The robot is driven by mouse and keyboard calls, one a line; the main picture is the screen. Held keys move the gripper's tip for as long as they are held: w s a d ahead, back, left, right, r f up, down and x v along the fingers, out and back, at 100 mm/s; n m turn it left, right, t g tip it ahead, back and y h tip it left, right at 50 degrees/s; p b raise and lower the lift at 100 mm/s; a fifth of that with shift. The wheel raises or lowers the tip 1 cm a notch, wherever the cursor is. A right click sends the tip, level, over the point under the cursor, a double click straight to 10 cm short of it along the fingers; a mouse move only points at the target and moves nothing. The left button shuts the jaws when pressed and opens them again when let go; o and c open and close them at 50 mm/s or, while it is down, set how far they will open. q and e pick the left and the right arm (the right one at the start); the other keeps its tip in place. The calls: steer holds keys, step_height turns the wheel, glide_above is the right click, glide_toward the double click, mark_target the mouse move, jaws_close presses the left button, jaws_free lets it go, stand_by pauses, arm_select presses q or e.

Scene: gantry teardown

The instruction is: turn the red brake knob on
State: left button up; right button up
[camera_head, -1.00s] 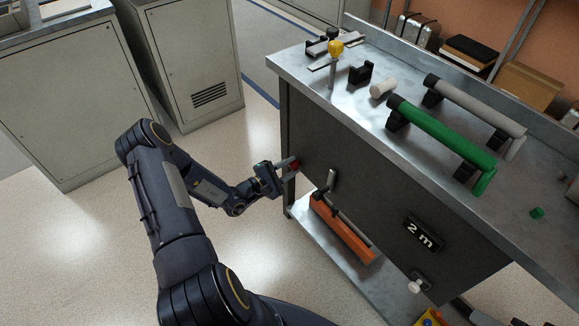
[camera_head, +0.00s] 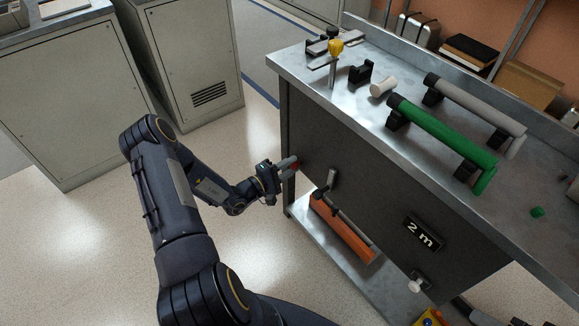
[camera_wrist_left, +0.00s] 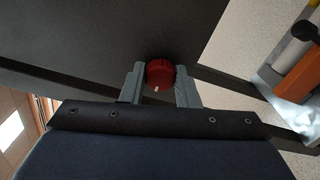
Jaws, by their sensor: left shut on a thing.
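The red brake knob (camera_wrist_left: 160,74) is on the dark side panel of the bench, round with a small white mark near its lower edge in the left wrist view. In the head view only a bit of the red knob (camera_head: 296,165) shows past my gripper. My left gripper (camera_head: 289,163) is shut on the knob, with a grey finger on each side of it; the fingers also show in the left wrist view (camera_wrist_left: 160,82). My right gripper is not in view.
An orange bar (camera_head: 340,232) lies on the lower shelf. Green (camera_head: 440,135) and grey handles stand on the bench top. Floor left of the bench is open.

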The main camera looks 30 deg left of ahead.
arm_select(q)
steer(key=o, duration=1)
steer(key=p+v, duration=0.1)
steer(key=v, duration=0.7)
steer(key=shift+w, duration=0.1)
